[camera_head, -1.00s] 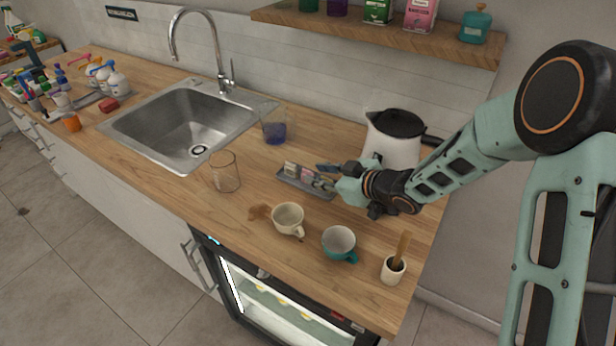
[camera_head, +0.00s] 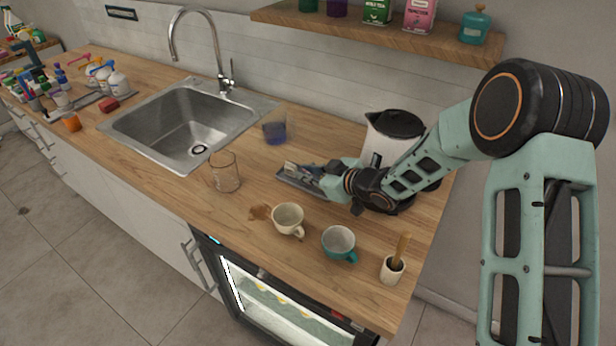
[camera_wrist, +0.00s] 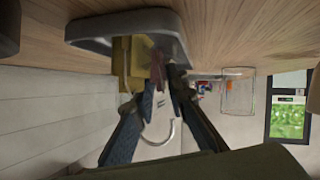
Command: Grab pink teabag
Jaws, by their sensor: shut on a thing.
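A small grey tray (camera_head: 284,178) lies on the wooden counter, left of the kettle; its rim (camera_wrist: 88,42) also shows in the wrist view. My gripper (camera_head: 310,172) is low over the tray. In the wrist view its fingertips (camera_wrist: 164,80) are closed on a thin, dark reddish piece, which appears to be the pink teabag (camera_wrist: 157,68); its colour is shaded. A yellow packet (camera_wrist: 121,62) is beside it in the tray. A pale packet (camera_head: 290,166) shows at the tray's left end. My fingers hide most of the tray's contents in the head view.
A white kettle (camera_head: 378,146) stands close behind my gripper. A cream cup (camera_head: 287,219), a teal cup (camera_head: 339,241) and a white pot (camera_head: 392,270) with a wooden tool stand in front. Glass beakers (camera_head: 225,172) and the sink (camera_head: 190,125) are to the left.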

